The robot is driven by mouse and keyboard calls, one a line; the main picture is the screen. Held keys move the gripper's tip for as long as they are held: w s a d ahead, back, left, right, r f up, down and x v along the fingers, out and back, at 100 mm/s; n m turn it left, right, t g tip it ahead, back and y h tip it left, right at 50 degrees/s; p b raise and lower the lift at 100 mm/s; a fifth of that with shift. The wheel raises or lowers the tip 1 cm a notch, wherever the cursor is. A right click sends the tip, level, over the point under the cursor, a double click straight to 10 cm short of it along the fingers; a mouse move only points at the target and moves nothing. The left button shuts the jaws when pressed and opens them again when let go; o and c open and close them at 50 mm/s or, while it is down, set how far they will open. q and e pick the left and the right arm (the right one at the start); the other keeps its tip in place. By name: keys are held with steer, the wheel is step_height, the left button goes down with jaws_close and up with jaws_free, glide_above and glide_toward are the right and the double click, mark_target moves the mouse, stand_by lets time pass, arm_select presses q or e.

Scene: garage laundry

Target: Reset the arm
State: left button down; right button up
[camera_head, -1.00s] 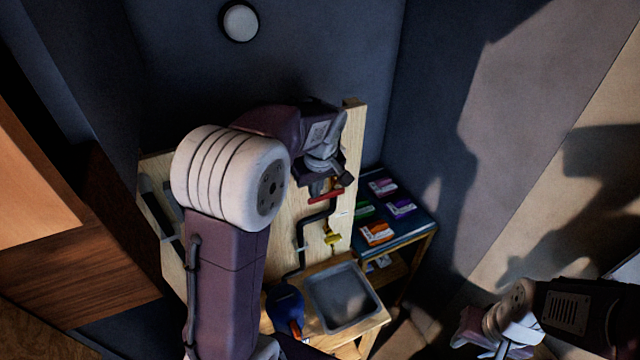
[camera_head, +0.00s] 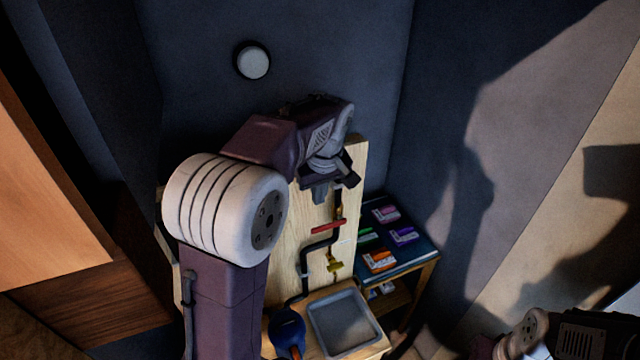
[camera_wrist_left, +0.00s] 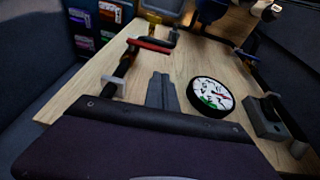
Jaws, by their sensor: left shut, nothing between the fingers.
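My left arm rises through the middle of the head view and bends over at its white ringed joint. My left gripper (camera_head: 321,192) points down in front of the upright wooden board (camera_head: 350,165), shut and empty. It is above and apart from the red handle (camera_head: 328,227) on the board's dark pipe. In the left wrist view its shut fingers (camera_wrist_left: 162,92) show against the board, between the red handle (camera_wrist_left: 150,46) and a round white gauge (camera_wrist_left: 212,95). Part of my right arm (camera_head: 525,335) shows at the lower right; its gripper is out of view.
A grey basin (camera_head: 345,322) and a blue object (camera_head: 287,330) are below the board. A small table (camera_head: 405,258) with several coloured packets stands right of it. A dark grey fixture (camera_wrist_left: 268,118) sits beside the gauge. Walls close in behind and right.

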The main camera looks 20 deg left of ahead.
arm_select(q)
steer(key=a+v, duration=0.1)
steer(key=v, duration=0.3)
steer(key=s+d+f+m+b, duration=0.2)
steer(key=s+f+m+b, duration=0.1)
steer(key=f, duration=0.9)
steer(key=s+d+f+m+g+h+b, duration=0.1)
steer(key=s+f+b, duration=0.5)
steer(key=f, duration=0.6)
steer(key=s+d+f+m+h+b, duration=0.1)
steer(key=s+d+f+m+b, duration=0.2)
steer(key=f, duration=0.8)
steer(key=shift+s+d+f+m+b, duration=0.25)
steer(key=shift+s+f+m+b, duration=0.15)
steer(key=shift+s+m+b, duration=1.25)
